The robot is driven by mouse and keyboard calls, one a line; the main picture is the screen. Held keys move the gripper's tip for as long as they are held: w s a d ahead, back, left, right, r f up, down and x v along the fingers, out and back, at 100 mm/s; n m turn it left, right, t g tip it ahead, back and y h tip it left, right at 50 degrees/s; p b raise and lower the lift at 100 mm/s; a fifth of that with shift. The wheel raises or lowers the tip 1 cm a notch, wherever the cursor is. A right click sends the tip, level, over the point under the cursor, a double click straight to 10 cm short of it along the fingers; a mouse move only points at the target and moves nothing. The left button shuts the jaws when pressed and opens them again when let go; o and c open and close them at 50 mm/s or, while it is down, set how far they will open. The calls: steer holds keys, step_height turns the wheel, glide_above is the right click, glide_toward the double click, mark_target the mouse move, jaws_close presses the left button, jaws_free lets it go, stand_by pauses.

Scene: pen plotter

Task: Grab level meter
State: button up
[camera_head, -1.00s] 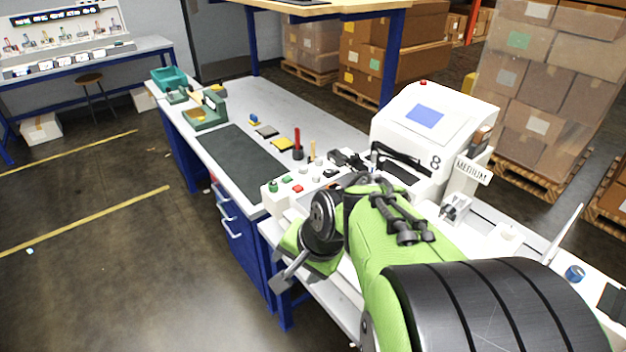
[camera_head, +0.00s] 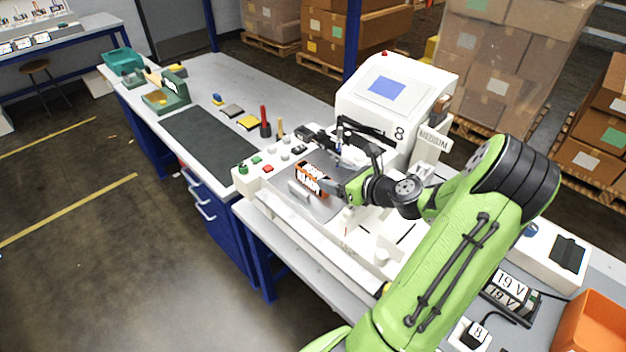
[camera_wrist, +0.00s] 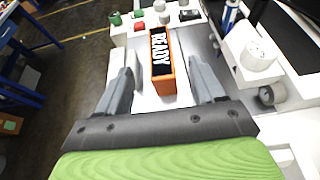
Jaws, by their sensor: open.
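An orange block with a black face reading READY (camera_head: 312,180), apparently the level meter, lies on the white plotter's bed. In the wrist view, the orange block (camera_wrist: 163,65) is ahead of my gripper, its near end appearing between the two grey fingers. My gripper (camera_head: 322,192) is open, with a visible gap on each side of the block. The wrist view also shows my open gripper (camera_wrist: 161,75). I cannot tell how far the fingers are above the bed.
The white plotter (camera_head: 395,95) with a blue screen stands behind the block. A button panel (camera_head: 262,165) is to the left. A white cylinder (camera_wrist: 259,54) stands right of the fingers. An orange bin (camera_head: 595,325) and 19 V boxes (camera_head: 512,290) are at lower right.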

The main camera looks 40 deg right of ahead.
mark_target(314, 172)
steer(key=x, duration=0.9)
steer(key=shift+w+f+b, duration=0.2)
steer(key=shift+f+b, duration=0.05)
steer(key=shift+b, duration=0.1)
steer(key=shift+s+r, duration=0.1)
steer(key=shift+s, duration=0.05)
steer(key=shift+c, duration=0.9)
steer(key=c, duration=1)
